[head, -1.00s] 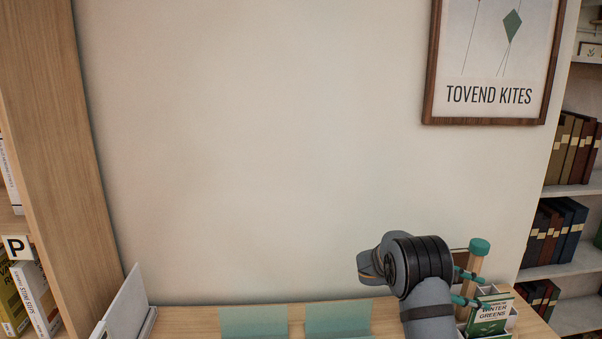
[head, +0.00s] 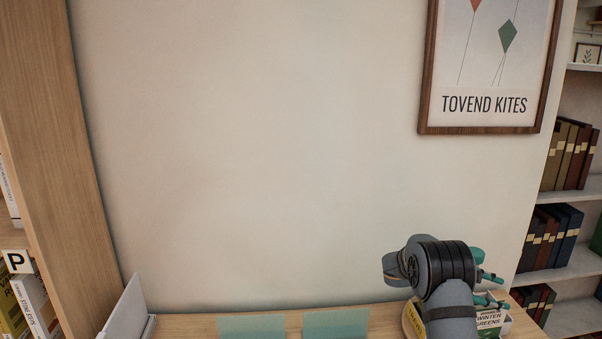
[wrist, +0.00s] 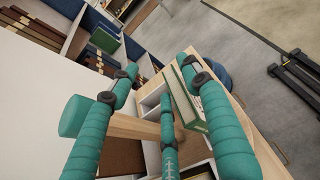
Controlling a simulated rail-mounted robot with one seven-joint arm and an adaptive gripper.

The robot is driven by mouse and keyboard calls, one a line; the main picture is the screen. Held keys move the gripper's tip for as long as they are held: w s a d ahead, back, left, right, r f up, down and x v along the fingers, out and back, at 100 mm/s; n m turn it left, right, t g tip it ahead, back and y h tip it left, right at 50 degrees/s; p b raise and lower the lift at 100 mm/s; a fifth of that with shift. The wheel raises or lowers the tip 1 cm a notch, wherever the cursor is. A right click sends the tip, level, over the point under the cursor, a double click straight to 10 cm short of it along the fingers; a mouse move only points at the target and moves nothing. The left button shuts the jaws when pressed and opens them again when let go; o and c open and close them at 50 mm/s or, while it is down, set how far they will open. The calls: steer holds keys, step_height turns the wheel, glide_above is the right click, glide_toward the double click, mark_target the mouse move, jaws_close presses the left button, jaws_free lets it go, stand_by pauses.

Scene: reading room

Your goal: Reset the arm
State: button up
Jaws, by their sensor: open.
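My gripper (wrist: 155,80) has its teal fingers spread apart, with nothing held between them in the wrist view. In the head view, my gripper (head: 487,288) is at the lower right, mostly hidden behind my grey arm. A green and white book, "Winter Greens" (head: 490,321), stands in a holder just below the fingers. The book also shows in the wrist view (wrist: 186,104), beyond the fingers and close to the right one. A wooden post with a teal cap (wrist: 76,115) is partly behind the left finger.
Two teal mats (head: 336,323) lie on the wooden table (head: 293,319). A white upright panel (head: 126,308) stands at its left end. A wooden shelf (head: 45,130) is at far left, and bookshelves (head: 575,225) are at far right. A framed kite poster (head: 487,120) hangs on the wall.

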step_height(320, 180, up, 3)
steer(key=shift+s+r+p, duration=0.1)
steer(key=shift+p, duration=0.45)
steer(key=s+a+f+b, duration=0.1)
steer(key=s+b, duration=0.1)
steer(key=s, duration=0.3)
steer(key=s+a+f+b, duration=0.1)
steer(key=s+b, duration=0.1)
steer(key=s, duration=0.3)
steer(key=shift+s+a+f, duration=0.25)
steer(key=shift+s+a, duration=0.1)
steer(key=shift+r, duration=0.1)
